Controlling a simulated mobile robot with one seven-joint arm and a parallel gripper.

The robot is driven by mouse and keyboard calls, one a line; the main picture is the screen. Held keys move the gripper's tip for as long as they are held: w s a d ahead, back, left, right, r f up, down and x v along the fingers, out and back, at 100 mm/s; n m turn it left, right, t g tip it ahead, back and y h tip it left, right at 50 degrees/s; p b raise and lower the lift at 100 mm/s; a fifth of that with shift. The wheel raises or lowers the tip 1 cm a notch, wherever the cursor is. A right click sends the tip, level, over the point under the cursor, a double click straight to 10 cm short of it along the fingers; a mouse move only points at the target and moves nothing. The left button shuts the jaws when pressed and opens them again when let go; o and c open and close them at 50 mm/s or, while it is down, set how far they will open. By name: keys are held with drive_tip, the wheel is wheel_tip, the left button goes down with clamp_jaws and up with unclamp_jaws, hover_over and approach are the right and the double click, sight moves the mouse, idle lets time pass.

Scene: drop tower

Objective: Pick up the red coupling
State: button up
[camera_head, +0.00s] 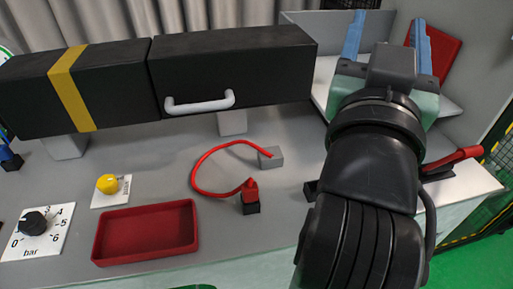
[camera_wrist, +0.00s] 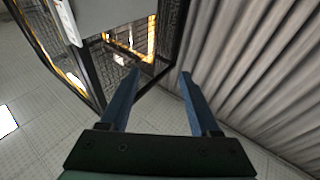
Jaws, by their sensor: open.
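In the wrist view my gripper (camera_wrist: 160,82) is open with nothing between the fingers, and the coupling is not in that view.
A red tray (camera_head: 146,258), a yellow knob (camera_head: 107,184) and a black dial (camera_head: 33,223) lie on the left. A long black box (camera_head: 230,68) with a white handle spans the back. A red lever (camera_head: 455,160) is at the right. The bench around the coupling is mostly clear.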

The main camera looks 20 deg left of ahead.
drive_tip(key=w+a+r+n+g+p, duration=0.2)
drive_tip(key=w+r+g+p, duration=0.2)
drive_tip(key=r+p, duration=0.75)
drive_tip(key=n+g+h+p, duration=0.4)
drive_tip(key=n+g+p, duration=0.9)
drive_tip(key=n, duration=1)
approach(249, 186)
drive_tip(key=shift+g, duration=0.8)
drive_tip(key=f+b, duration=0.1)
drive_tip(key=b, duration=0.1)
drive_tip(key=w+f+b, duration=0.1)
drive_tip(key=f+b, duration=0.1)
drive_tip(key=w+d+f+b, duration=0.1)
drive_tip(key=b, duration=0.1)
drive_tip(key=shift+f, duration=0.35)
drive_tip(key=shift+w+d+f, duration=0.15)
drive_tip(key=shift+d+f, duration=0.05)
drive_tip(key=shift+d, duration=0.05)
drive_tip(key=p+x, duration=0.1)
drive_tip(key=x, duration=0.1)
drive_tip(key=p+x, duration=0.1)
drive_tip(key=x, duration=0.1)
drive_tip(key=shift+w+d+r, duration=0.1)
drive_tip(key=shift+d, duration=0.2)
drive_tip(key=shift+f, duration=0.25)
